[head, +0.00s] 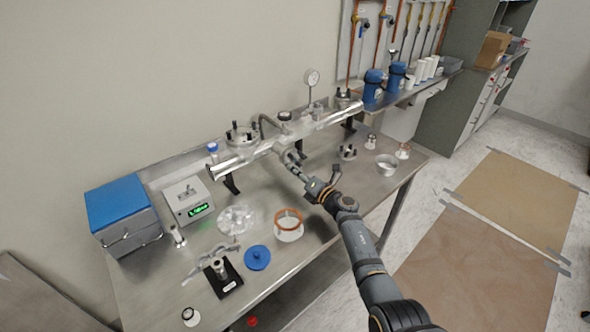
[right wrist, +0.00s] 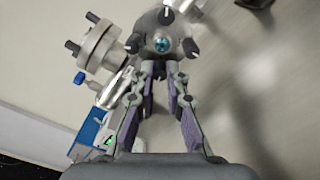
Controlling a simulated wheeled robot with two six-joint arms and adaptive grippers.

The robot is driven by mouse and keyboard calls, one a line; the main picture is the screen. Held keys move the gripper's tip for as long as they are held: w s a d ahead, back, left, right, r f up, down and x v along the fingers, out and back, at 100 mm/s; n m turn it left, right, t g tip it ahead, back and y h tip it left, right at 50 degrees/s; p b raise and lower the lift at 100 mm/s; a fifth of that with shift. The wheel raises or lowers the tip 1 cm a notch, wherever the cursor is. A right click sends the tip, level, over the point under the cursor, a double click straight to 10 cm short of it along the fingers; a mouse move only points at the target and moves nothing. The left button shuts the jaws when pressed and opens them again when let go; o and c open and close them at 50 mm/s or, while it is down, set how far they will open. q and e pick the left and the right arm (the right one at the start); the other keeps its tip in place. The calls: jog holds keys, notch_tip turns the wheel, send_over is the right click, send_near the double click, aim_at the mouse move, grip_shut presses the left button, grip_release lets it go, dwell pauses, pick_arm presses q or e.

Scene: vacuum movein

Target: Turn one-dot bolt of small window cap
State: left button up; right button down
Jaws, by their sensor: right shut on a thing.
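The small window cap (right wrist: 162,32) is a round grey flange with a blue-green glass centre and dark bolts around its rim. In the head view the cap (head: 281,146) is on the front of the silver chamber tube (head: 235,164). My right gripper (right wrist: 164,70) reaches the cap's lower rim, its fingers shut on a bolt there that they largely hide. In the head view my right gripper (head: 291,167) meets the cap from the front right. Dot marks on the bolts are too small to make out. My left gripper is not in view.
The steel bench holds a blue-topped box (head: 118,205), a meter with a green display (head: 187,199), a copper-coloured ring (head: 289,217), a blue disc (head: 257,257) and a black-based stand (head: 228,284). A pressure gauge (head: 312,77) rises behind the tube.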

jog(key=shift+r+m+p, duration=0.1)
jog(key=shift+m+p, duration=0.5)
jog(key=shift+m, duration=0.6)
jog(key=shift+m+p, duration=0.45)
jog(key=shift+m, duration=0.65)
jog(key=c, duration=1.4)
grip_release()
jog(key=shift+o, duration=0.2)
jog(key=shift+s+d+f, duration=0.25)
jog(key=shift+s+d, duration=0.1)
jog(key=shift+s, duration=0.1)
jog(key=v, duration=1.1)
jog(key=shift+r, duration=0.1)
